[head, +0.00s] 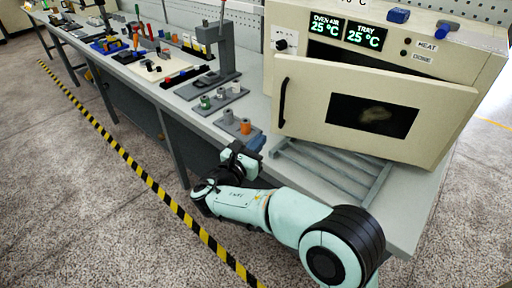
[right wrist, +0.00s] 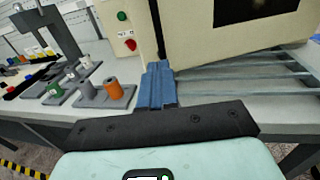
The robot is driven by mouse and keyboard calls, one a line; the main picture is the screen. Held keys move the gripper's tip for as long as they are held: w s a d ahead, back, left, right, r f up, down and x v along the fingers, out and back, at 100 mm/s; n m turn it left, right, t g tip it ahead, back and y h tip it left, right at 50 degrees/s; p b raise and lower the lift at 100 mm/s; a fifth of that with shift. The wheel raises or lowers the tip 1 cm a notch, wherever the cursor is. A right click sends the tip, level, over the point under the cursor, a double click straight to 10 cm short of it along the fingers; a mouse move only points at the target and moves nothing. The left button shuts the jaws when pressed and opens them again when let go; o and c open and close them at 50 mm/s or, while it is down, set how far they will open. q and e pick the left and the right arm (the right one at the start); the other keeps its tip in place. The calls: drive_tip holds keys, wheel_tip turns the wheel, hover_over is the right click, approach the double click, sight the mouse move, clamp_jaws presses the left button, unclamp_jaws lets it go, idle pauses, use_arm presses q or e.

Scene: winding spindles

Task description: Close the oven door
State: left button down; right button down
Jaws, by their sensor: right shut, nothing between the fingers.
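The cream oven (head: 400,20) stands at the right end of the bench. Its door (head: 300,100) is partly open, with a dark gap into the oven above its top edge. The door has a dark window and a black upright handle (head: 283,102) near its left edge. It also fills the top right of the right wrist view (right wrist: 200,45). My right gripper (head: 257,144) is low at the bench's front edge, left of and below the handle. Its blue fingers (right wrist: 158,88) are shut and empty. Contact with the door cannot be told. My left gripper is out of view.
A grey slatted rack (head: 330,170) lies on the bench below the door. Just left of my right gripper is a small grey holder with an orange spool (head: 245,127). A grey stand (head: 225,60) and more holders stand further left. Open floor lies in front.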

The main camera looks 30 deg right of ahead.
sight(280, 118)
drive_tip(key=x, duration=1)
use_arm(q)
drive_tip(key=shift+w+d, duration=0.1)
